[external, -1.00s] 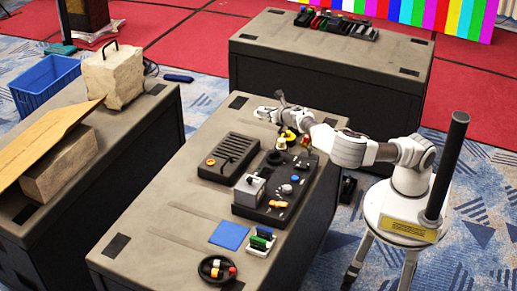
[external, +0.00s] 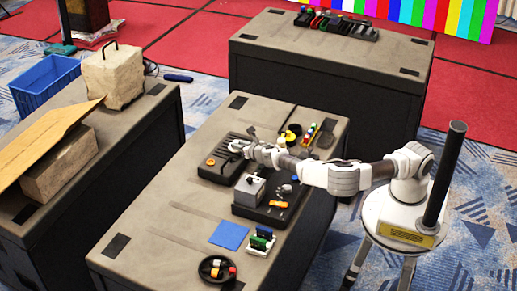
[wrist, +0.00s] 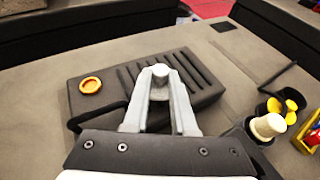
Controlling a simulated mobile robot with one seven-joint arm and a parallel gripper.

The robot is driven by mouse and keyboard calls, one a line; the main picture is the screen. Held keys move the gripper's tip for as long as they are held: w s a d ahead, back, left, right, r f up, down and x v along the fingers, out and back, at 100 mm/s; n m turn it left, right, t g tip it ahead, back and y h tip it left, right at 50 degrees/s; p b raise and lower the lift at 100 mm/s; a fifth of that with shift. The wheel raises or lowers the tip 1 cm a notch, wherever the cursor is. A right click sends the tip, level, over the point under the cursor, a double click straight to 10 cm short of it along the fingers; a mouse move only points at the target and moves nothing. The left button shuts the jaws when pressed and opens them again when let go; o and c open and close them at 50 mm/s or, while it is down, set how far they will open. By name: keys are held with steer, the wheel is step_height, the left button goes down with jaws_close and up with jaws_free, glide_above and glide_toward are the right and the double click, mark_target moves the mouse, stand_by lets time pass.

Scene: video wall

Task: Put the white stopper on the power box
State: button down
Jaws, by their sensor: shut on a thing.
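My gripper (wrist: 160,77) is shut on a small pale, round-topped piece, seemingly the white stopper (wrist: 160,71), between its fingertips. In the external view my gripper (external: 238,146) is over the far end of a black slotted box (external: 208,173), probably the power box. In the wrist view the box (wrist: 207,88) lies under and around the fingertips, with a yellow-orange round cap (wrist: 90,85) on its left part. The fingers hide part of the slots. I cannot tell whether the stopper touches the box.
A cream cylinder (wrist: 268,126) stands at the right of the wrist view, beside yellow round parts (wrist: 292,105) and a tray of coloured pieces (wrist: 309,134). A grey box (external: 249,190) with a handle stands on a black board. A blue mat (external: 229,235) lies nearer the camera.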

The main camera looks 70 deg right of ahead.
steer(key=shift+f, duration=0.45)
steer(key=shift+f, duration=0.2)
steer(key=c, duration=0.7)
jaws_free()
steer(key=shift+c, duration=0.2)
steer(key=shift+r, duration=0.1)
steer(key=shift+r, duration=0.2)
steer(key=p+v, duration=0.2)
steer(key=v, duration=1)
steer(key=shift+f+p, duration=0.15)
steer(key=shift+p, duration=0.25)
